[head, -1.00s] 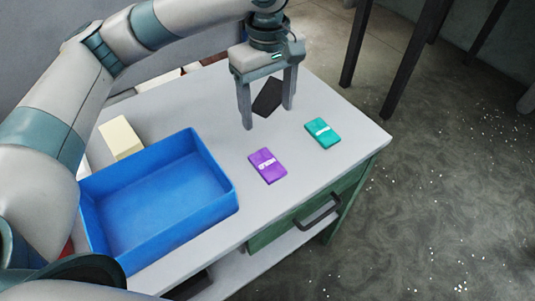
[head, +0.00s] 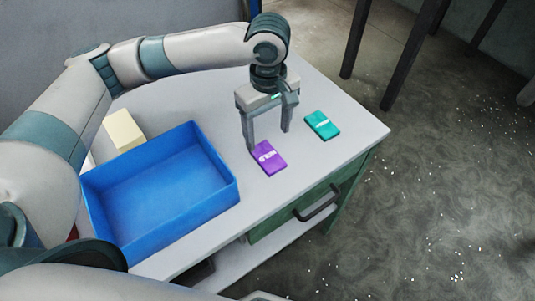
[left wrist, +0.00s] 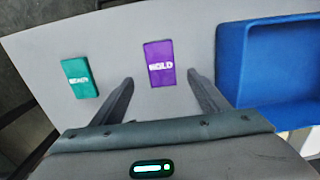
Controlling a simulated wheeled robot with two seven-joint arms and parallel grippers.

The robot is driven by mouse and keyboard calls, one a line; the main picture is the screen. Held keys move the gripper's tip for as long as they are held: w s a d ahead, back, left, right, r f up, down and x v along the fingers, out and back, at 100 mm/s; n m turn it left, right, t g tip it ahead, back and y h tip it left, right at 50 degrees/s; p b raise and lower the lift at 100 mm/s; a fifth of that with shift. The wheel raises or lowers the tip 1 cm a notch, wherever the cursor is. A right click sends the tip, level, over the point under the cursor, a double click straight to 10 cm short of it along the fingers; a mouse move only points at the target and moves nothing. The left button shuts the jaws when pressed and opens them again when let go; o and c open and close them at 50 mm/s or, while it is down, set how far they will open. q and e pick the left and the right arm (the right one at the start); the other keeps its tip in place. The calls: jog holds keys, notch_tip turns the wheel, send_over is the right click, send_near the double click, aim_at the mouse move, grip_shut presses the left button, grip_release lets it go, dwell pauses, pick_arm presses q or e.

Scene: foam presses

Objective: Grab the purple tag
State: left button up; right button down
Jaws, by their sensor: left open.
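The purple tag (head: 269,158) lies flat on the table, right of the blue tray, with white lettering; it also shows in the left wrist view (left wrist: 160,64). My left gripper (head: 268,141) is open and empty, pointing down just behind the purple tag in the head view. In the left wrist view its fingers (left wrist: 160,82) stand apart, with the purple tag ahead, roughly between their lines. A teal tag (head: 322,125) lies to the right of the purple one; it is on the left in the wrist view (left wrist: 79,78). My right gripper is not in view.
A blue tray (head: 165,190), empty, stands on the table left of the purple tag. A cream block (head: 124,130) sits behind the tray. The table (head: 345,140) has clear room around the tags, and a green drawer with a dark handle (head: 317,203) is below its front edge.

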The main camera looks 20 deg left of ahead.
aim_at(268, 156)
pick_arm(q)
jog(key=shift+f, duration=1.35)
jog(key=shift+f+p, duration=0.3)
jog(key=shift+p, duration=0.1)
jog(key=shift+s+f+p, duration=0.1)
jog(key=shift+f+p, duration=0.55)
jog(key=shift+f, duration=1.65)
jog(key=shift+c, duration=0.4)
jog(key=c, duration=1.1)
